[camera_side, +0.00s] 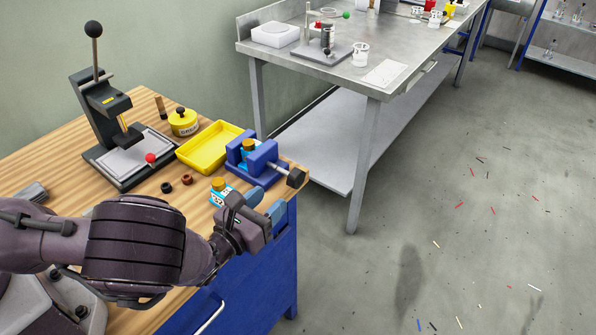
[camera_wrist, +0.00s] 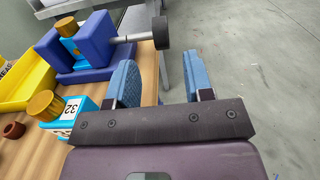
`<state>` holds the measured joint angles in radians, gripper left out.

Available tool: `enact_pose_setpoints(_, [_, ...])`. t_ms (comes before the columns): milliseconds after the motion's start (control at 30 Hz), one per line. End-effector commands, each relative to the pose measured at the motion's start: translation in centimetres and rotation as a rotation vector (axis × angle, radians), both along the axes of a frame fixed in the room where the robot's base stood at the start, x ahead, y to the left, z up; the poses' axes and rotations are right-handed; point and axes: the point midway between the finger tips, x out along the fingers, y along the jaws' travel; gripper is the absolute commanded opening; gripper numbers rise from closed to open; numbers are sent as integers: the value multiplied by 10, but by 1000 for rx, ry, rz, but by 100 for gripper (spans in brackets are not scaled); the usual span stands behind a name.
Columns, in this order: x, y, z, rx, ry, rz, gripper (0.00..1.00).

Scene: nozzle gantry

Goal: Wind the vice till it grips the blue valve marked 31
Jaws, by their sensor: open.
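The blue vice (camera_side: 264,159) stands at the bench's right corner. It also shows in the wrist view (camera_wrist: 97,38). Its grey screw ends in a dark handle knob (camera_side: 296,177), seen in the wrist view too (camera_wrist: 160,33). A light-blue valve with a brass cap (camera_side: 249,146) sits upright between the jaws. I cannot read its number or tell whether both jaws touch it. A second blue valve (camera_wrist: 70,112), marked 32, stands on the bench in front of the vice. My gripper (camera_side: 265,204) is open and empty, beside this valve and short of the handle knob.
A yellow tray (camera_side: 211,147) lies left of the vice. Dark and reddish-brown rings (camera_side: 187,179) lie before it. A black lever press (camera_side: 105,120) and a yellow round pot (camera_side: 183,122) stand farther back. A steel table (camera_side: 350,75) stands behind; the bench edge is close.

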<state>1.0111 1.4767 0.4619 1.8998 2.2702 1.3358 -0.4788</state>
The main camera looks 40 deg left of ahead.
Motion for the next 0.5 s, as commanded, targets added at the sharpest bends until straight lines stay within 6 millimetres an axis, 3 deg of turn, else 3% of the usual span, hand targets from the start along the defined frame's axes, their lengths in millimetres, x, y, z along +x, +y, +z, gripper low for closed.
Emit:
enact_pose_setpoints(300, [67, 1, 0, 0, -1, 0, 47])
enact_pose_setpoints(500, [95, 2, 0, 1, 0, 1, 47])
